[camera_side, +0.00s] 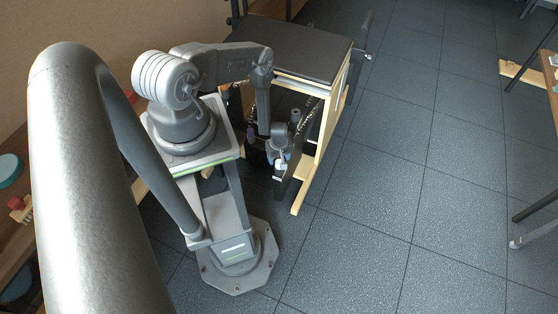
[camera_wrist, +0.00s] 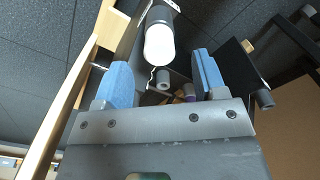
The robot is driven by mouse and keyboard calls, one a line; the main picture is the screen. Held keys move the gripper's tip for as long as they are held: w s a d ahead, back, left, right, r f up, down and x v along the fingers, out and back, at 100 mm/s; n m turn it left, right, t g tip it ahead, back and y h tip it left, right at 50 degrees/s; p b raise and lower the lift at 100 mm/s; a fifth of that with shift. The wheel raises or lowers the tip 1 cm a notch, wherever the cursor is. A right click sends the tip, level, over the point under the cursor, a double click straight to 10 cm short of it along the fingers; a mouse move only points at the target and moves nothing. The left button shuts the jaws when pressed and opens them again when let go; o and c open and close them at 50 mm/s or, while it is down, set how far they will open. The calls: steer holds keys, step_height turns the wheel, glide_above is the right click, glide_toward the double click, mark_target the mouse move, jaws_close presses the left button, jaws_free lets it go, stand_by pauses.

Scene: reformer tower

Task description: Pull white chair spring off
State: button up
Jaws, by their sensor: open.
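In the wrist view, my gripper (camera_wrist: 162,75) shows two blue fingers spread apart with nothing held between them. A cylinder with a white rounded end (camera_wrist: 160,42) shows beyond the fingers, between them in the picture; I cannot tell whether it belongs to the white spring. A smaller grey cylinder (camera_wrist: 163,78) shows deeper between the fingers. In the side view, my gripper (camera_side: 281,163) points down at the open front end of the reformer tower (camera_side: 300,45). Thin metallic coils (camera_side: 311,112) show inside the frame. No clearly white spring can be made out.
A pale wooden upright (camera_side: 322,135) stands just right of my gripper, and a wooden rail also shows at left in the wrist view (camera_wrist: 68,105). Another grey-ended peg (camera_wrist: 265,99) is right of the fingers. The tiled floor (camera_side: 420,190) at right is mostly clear.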

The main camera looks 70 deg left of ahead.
steer(key=shift+f, duration=1.2)
jaws_close()
stand_by(0.3)
steer(key=shift+r, duration=0.6)
stand_by(0.4)
steer(key=c, duration=0.6)
jaws_free()
steer(key=shift+c, duration=0.2)
jaws_close()
